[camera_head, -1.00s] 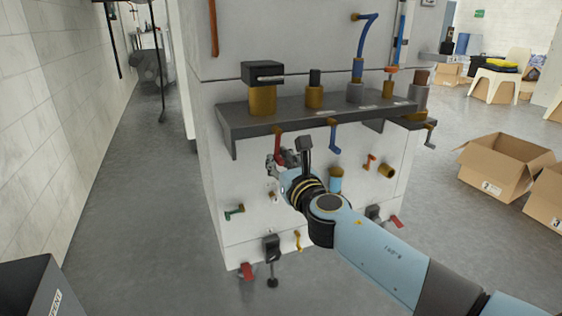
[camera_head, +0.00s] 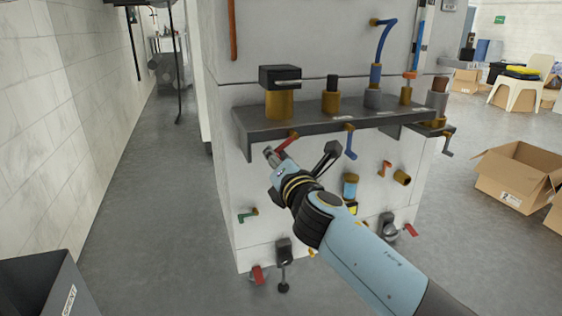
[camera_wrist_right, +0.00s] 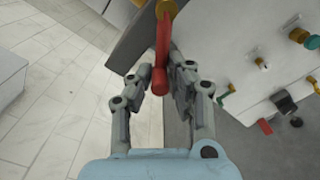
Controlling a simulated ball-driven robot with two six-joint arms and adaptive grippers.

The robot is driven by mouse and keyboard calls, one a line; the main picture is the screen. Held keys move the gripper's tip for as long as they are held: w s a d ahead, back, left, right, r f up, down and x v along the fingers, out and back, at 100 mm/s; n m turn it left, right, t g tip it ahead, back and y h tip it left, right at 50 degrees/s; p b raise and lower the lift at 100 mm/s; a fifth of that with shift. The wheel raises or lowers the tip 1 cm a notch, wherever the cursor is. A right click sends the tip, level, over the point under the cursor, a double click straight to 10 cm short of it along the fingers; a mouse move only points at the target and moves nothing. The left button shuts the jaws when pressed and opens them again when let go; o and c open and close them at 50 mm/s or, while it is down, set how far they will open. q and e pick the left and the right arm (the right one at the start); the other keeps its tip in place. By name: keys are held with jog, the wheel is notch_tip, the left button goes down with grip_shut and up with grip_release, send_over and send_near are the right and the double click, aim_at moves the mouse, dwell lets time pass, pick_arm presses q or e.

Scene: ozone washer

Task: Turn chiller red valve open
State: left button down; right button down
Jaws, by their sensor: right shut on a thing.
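The red valve handle (camera_head: 287,144) sits under the dark shelf on the machine's front, hinged at a brass fitting (camera_head: 295,134). It slants down to the left. My right gripper (camera_head: 271,154) is at its lower end, its fingers partly hidden by my own wrist. In the right wrist view, the red handle (camera_wrist_right: 161,48) runs from its yellow-brass fitting (camera_wrist_right: 166,8) down between the two fingers of my right gripper (camera_wrist_right: 160,84). The fingers stand on both sides of the rounded handle end and are shut on it. My left gripper is in neither view.
The dark shelf (camera_head: 330,120) juts out just above the handle. A blue valve handle (camera_head: 350,142) hangs to the right, and a green one (camera_head: 248,215) sits below left. Cardboard boxes (camera_head: 515,180) stand on the floor at right. The aisle at left is clear.

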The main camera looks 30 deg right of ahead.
aim_at(265, 135)
jog(key=shift+w+a+r+m, duration=0.1)
jog(key=shift+a+r+m, duration=0.35)
jog(key=shift+m, duration=0.45)
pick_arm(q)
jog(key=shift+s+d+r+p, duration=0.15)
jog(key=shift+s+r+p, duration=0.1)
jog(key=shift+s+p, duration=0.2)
pick_arm(e)
jog(key=shift+w+a+r+m, duration=0.1)
jog(key=shift+r+m, duration=0.6)
jog(key=shift+m, duration=0.55)
jog(key=shift+a+r+m, duration=0.1)
jog(key=shift+r+m, duration=0.55)
jog(key=shift+m, duration=0.6)
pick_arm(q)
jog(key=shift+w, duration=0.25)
pick_arm(e)
jog(key=shift+d+r, duration=0.1)
jog(key=c, duration=1.3)
grip_release()
jog(key=shift+o, duration=0.2)
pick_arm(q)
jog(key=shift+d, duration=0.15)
